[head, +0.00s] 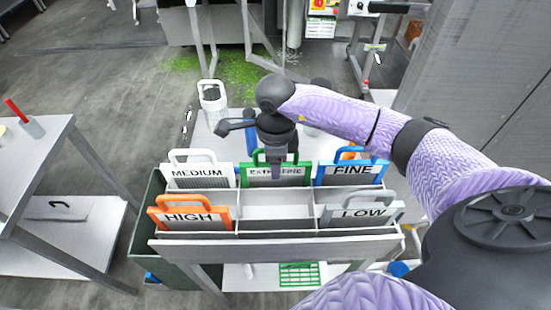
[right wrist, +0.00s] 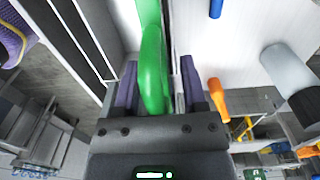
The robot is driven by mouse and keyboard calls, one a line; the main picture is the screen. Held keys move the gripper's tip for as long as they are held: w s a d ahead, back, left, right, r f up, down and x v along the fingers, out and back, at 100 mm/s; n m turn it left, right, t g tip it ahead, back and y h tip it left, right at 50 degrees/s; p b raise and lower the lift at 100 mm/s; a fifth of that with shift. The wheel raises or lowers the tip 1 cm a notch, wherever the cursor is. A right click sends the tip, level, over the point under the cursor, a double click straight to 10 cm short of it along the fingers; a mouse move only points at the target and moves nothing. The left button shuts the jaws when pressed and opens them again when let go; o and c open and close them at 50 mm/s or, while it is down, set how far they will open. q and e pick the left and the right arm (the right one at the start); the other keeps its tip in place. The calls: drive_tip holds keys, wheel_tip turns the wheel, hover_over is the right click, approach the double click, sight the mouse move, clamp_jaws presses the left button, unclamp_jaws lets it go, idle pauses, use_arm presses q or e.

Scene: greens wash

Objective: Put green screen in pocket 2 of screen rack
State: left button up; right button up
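The green screen (head: 275,180), its label partly hidden and ending in FINE, stands upright in the middle of the back row of the screen rack (head: 275,248). My right gripper (head: 277,158) is over its handle, pointing down. In the right wrist view the green handle (right wrist: 154,70) lies between the two fingers of the right gripper (right wrist: 162,88). The fingers look parted, with a gap on each side of the handle. The screen's lower edge is hidden inside the rack. My left gripper is not in view.
A white MEDIUM screen (head: 197,176) and a blue FINE screen (head: 350,173) flank the green one. An orange HIGH screen (head: 188,218) and a grey LOW screen (head: 362,213) stand in front, with an empty front-middle pocket between. A table (head: 35,150) stands at left.

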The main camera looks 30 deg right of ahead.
wheel_tip(320, 180, up, 12)
drive_tip(key=shift+r+p, duration=0.15)
drive_tip(key=shift+p, duration=0.5)
